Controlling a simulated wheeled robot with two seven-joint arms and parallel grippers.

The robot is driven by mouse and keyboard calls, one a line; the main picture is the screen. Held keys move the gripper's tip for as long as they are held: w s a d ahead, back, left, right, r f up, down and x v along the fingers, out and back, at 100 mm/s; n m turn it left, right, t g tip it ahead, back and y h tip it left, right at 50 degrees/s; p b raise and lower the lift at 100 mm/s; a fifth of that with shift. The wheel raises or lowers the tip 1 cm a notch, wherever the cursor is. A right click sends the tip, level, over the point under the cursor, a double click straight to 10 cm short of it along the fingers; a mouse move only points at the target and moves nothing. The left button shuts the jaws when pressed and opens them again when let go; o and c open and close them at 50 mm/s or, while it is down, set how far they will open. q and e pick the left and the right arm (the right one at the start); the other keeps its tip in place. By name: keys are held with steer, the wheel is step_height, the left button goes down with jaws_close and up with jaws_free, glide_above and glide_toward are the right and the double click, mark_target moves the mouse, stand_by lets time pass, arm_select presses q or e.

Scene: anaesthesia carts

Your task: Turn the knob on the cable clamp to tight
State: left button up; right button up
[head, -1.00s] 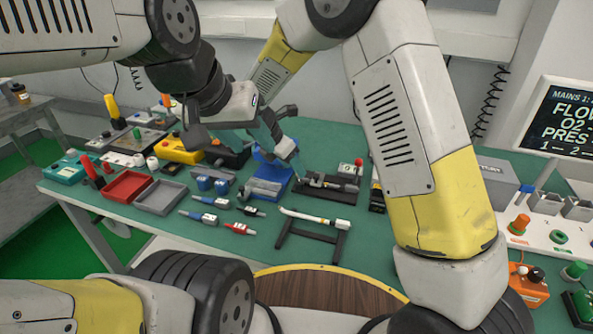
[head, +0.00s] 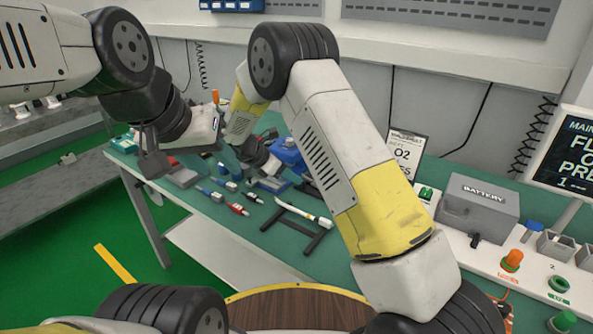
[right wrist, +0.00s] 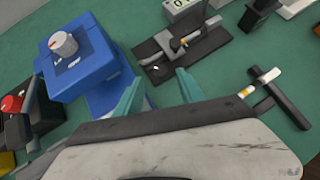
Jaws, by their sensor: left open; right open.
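In the right wrist view a blue box (right wrist: 80,60) carries a round pale knob (right wrist: 63,44) with a red mark. Beside it is a black-based fixture (right wrist: 185,48) with a grey bar and lever. I cannot tell for sure which is the cable clamp. My right gripper (right wrist: 156,96) is open and empty, its teal fingers just short of the gap between box and fixture. In the head view the blue box (head: 288,153) is partly hidden by my right arm, with the right gripper (head: 258,153) beside it. My left gripper (head: 185,150) is open and empty above the table's left part.
A black stand with a white cable (head: 303,214) is at the table's front. Blue and red connectors (head: 236,208) lie left of it. A grey battery box (head: 480,207) and a white panel with an orange knob (head: 512,258) are at right.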

steer(key=shift+x, duration=2.35)
steer(key=shift+c, duration=0.5)
jaws_close()
